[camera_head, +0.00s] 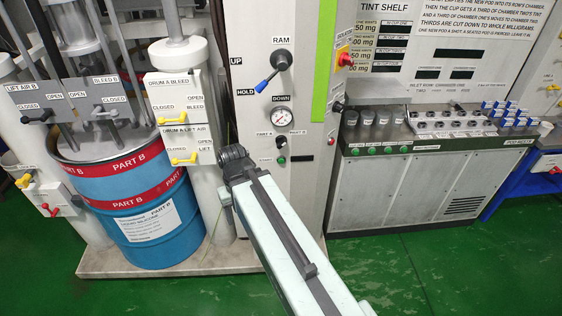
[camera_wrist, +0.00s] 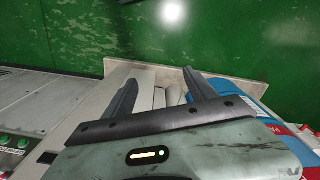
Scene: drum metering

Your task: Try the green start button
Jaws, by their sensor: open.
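A small green button (camera_head: 281,160) sits on the front of the grey central cabinet, just right of my gripper (camera_head: 236,160) in the head view. Several more green buttons (camera_head: 372,151) line the front edge of the counter to the right; two (camera_wrist: 22,143) show at the left edge of the wrist view. I cannot read which one is labelled start. My gripper (camera_wrist: 161,80) is open in the wrist view, with nothing between its dark fingers. It points toward the platform edge and green floor. In the head view its fingertips are hard to make out.
A blue Part B drum (camera_head: 150,205) stands left of my arm on a pale platform (camera_head: 215,262). Green floor (camera_head: 440,265) is clear at front right.

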